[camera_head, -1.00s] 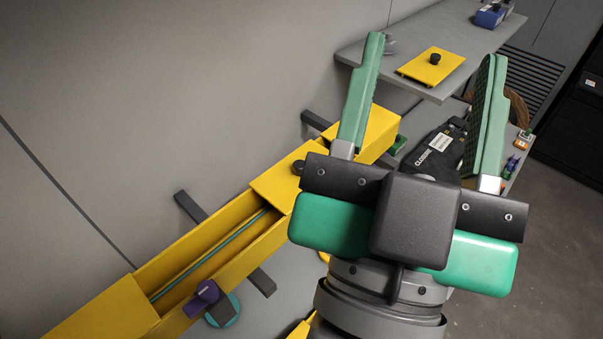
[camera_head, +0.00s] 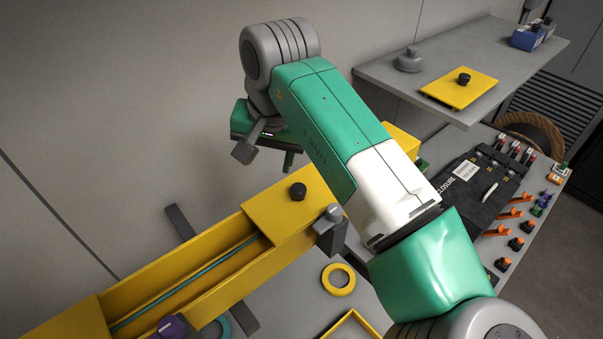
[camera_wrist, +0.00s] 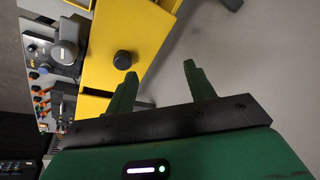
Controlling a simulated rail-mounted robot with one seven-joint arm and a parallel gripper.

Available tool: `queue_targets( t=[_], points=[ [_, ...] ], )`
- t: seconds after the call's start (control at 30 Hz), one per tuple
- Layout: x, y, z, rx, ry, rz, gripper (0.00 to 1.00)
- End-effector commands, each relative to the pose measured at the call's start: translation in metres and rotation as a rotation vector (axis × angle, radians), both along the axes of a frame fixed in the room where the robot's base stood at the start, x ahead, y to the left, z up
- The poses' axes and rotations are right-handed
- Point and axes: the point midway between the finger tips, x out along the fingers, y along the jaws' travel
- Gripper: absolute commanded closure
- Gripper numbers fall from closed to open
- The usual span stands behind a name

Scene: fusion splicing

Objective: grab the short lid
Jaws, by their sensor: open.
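Two yellow lids with black knobs show in the head view. One lid (camera_head: 285,210) lies on the yellow duct; the other, a small plate (camera_head: 462,88), lies on the upper shelf. I cannot tell for sure which is the short lid. In the wrist view a yellow lid (camera_wrist: 105,75) with a black knob (camera_wrist: 123,59) is left of and beyond my fingers. My gripper (camera_wrist: 160,69) is open and empty, fingers apart, not touching the knob.
The duct (camera_head: 190,267) runs diagonally with a teal cable inside. A yellow ring (camera_head: 338,279) lies near it. A black closure tray (camera_head: 478,185) and several small orange and coloured parts lie on the right table. The shelf (camera_head: 400,75) juts out above.

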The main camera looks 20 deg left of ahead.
Motion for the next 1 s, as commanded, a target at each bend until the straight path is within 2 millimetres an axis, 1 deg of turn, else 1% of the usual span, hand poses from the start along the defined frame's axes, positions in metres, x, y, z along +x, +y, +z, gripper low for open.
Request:
queue_targets(
  t=[0.03, 0.1, 0.17, 0.27, 0.5, 0.6, 0.67, 0.83, 0.9, 1.0],
  points=[
    [0.008, -0.022, -0.002, -0.084, -0.012, 0.004, 0.46],
    [0.013, -0.041, -0.004, -0.162, -0.015, 0.013, 0.46],
    [0.015, -0.049, -0.003, -0.191, -0.015, 0.019, 0.46],
    [0.015, -0.049, -0.004, -0.196, -0.015, 0.021, 0.46],
    [0.018, -0.047, -0.029, -0.19, -0.013, 0.021, 0.46],
    [0.019, -0.047, -0.032, -0.189, -0.013, 0.021, 0.46],
    [0.02, -0.046, -0.041, -0.189, -0.01, 0.021, 0.46],
    [0.025, -0.045, -0.071, -0.188, -0.01, 0.022, 0.46],
    [0.026, -0.045, -0.077, -0.188, -0.013, 0.021, 0.46],
    [0.027, -0.045, -0.081, -0.188, -0.014, 0.022, 0.46]
  ],
)
